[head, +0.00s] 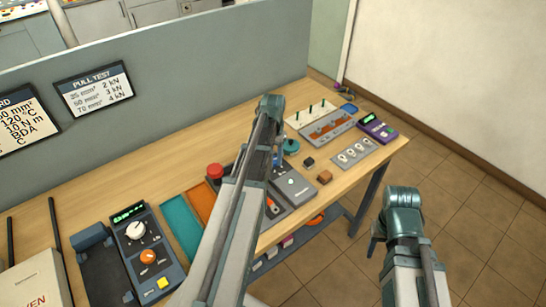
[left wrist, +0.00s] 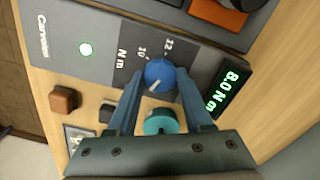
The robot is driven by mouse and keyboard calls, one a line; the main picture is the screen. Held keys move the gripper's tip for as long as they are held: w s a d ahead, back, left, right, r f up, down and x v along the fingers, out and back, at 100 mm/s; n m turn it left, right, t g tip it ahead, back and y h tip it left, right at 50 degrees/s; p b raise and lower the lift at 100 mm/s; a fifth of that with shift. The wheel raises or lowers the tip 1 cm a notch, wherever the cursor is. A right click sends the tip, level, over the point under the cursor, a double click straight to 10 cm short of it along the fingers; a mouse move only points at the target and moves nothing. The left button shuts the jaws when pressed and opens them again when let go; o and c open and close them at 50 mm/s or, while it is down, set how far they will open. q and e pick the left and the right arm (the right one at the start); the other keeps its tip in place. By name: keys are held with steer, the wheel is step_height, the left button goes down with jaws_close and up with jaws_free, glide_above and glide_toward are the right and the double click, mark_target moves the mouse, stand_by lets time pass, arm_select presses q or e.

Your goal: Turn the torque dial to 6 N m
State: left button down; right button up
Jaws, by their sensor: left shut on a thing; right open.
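The torque dial is a round blue knob (left wrist: 159,74) with a pale pointer line, on a grey panel marked N m, with 10 and 12 readable beside it. A green display (left wrist: 233,88) on that panel reads 8.0 N m. In the left wrist view my left gripper (left wrist: 160,84) has its two blue fingers on either side of the knob, shut on it. In the head view my left gripper (head: 278,158) reaches down at the panel; my arm hides the dial there. My right gripper (head: 378,236) is open, off the bench's right side, above the floor.
A teal round piece (left wrist: 160,121) lies close to the fingers. A brown block (left wrist: 64,99) and a dark block (left wrist: 107,112) are beside the panel. Another device with knobs (head: 148,250) stands at the left. A grey partition (head: 190,70) runs behind the bench.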

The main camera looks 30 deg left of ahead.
mark_target(273, 159)
arm_select(q)
steer(key=shift+n, duration=2.1)
steer(key=shift+c, duration=1.5)
jaws_free()
steer(key=shift+r, duration=0.1)
step_height(273, 159, up, 14)
steer(key=p, duration=1.3)
steer(key=shift+p, duration=0.4)
steer(key=shift+f, duration=0.2)
